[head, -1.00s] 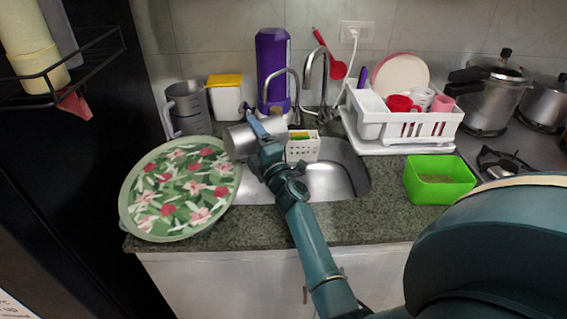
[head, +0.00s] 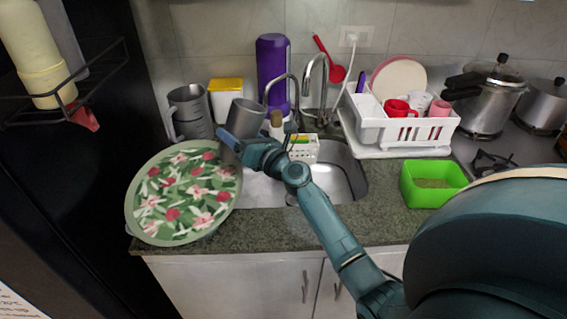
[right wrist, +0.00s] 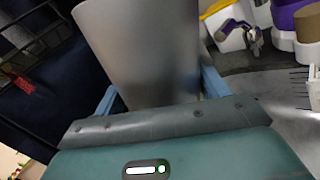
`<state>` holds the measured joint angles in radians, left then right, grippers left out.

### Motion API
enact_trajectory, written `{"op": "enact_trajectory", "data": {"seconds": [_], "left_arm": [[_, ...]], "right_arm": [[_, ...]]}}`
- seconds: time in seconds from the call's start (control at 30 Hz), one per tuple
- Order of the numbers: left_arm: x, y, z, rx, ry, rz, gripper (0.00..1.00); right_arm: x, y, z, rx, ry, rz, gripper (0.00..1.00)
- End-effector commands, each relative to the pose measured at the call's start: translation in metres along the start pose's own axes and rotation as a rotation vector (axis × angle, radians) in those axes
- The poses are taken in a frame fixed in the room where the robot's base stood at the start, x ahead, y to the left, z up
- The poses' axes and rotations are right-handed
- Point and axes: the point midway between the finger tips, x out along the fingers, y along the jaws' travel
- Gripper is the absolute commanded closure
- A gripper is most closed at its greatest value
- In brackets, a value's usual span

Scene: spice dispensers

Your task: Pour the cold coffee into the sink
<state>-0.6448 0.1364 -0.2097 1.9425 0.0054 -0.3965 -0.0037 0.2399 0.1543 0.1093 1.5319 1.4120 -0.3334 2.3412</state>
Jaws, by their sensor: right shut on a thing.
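My right gripper (head: 236,146) is shut on a grey metal cup (head: 246,117). The cup is raised near the left end of the sink (head: 345,178), by the rim of the flowered tray, and is nearly upright with a slight tilt. In the right wrist view the cup (right wrist: 140,45) stands between the two fingers of the gripper (right wrist: 160,92). The inside of the cup is hidden, so no coffee shows. No stream of liquid is visible. My left gripper is not in view.
A large flowered tray (head: 184,190) covers the left counter. A grey jug (head: 190,112), a purple bottle (head: 272,75) and the faucet (head: 313,85) stand behind. A dish rack (head: 405,128) and a green box (head: 432,183) are on the right.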

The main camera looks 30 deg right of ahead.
Motion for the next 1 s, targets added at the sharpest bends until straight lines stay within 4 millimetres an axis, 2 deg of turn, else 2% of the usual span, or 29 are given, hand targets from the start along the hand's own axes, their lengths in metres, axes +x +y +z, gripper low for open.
{"op": "enact_trajectory", "data": {"seconds": [0.07, 0.3, 0.57, 1.0], "left_arm": [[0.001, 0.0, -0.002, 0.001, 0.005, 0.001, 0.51], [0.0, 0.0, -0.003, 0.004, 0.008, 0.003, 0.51], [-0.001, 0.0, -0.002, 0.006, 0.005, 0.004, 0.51], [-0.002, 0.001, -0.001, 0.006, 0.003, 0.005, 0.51]], "right_arm": [[0.0, 0.001, -0.013, -0.12, 0.036, 0.001, 0.66], [0.002, 0.008, -0.008, -0.264, 0.071, 0.001, 0.66], [0.003, 0.009, -0.016, -0.418, 0.112, 0.001, 0.66], [0.008, 0.028, 0.025, -0.431, 0.114, 0.001, 0.66]]}}
